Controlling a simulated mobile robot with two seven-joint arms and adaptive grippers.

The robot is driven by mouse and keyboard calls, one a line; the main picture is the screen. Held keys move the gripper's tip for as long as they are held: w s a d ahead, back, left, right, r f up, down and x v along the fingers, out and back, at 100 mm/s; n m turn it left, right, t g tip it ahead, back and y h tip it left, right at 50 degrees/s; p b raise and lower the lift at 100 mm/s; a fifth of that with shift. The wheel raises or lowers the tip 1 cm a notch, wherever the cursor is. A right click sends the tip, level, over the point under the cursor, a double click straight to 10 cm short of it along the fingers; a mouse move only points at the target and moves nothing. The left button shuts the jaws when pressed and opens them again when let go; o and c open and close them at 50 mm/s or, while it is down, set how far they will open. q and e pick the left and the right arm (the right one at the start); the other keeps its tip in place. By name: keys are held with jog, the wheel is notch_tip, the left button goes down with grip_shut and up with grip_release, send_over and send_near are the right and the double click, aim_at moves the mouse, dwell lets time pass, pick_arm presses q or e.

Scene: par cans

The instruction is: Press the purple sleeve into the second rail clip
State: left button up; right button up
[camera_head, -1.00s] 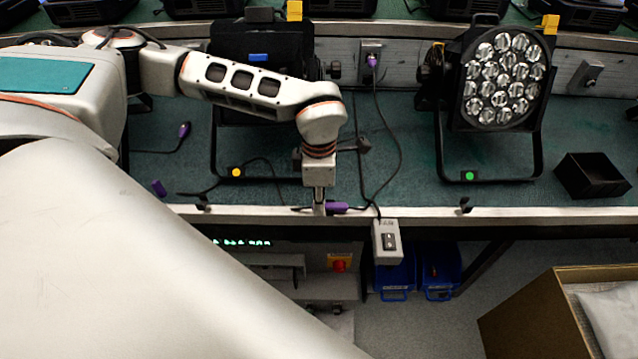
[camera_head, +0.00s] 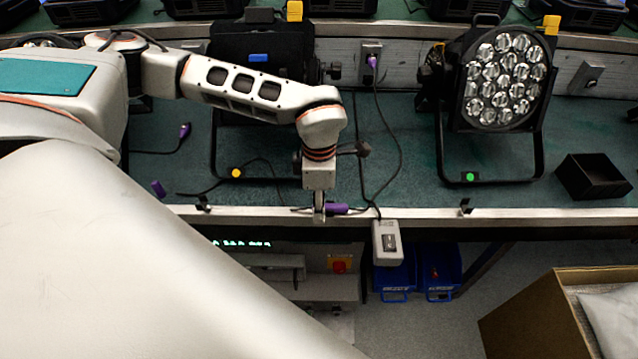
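My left gripper (camera_head: 319,215) is at the bench's front rail (camera_head: 400,213), pointing down, its fingers close together. The purple sleeve (camera_head: 337,209) lies along the rail and sticks out to the right from between the fingers. A dark piece shows on the fingers' left. One dark rail clip (camera_head: 203,203) is on the rail at the left, and another clip (camera_head: 465,206) is at the right. Any clip under the gripper is hidden, so I cannot tell whether the sleeve sits in one. My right gripper is not in view.
A grey switch box (camera_head: 386,242) hangs by its cable just right of the sleeve. Other purple sleeves lie at the left (camera_head: 158,188).

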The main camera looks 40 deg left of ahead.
pick_arm(q)
jog(key=shift+r, duration=0.1)
jog(key=shift+w+r, duration=0.1)
jog(key=shift+r, duration=0.1)
notch_tip(320, 180, up, 12)
jog(key=shift+f, duration=0.25)
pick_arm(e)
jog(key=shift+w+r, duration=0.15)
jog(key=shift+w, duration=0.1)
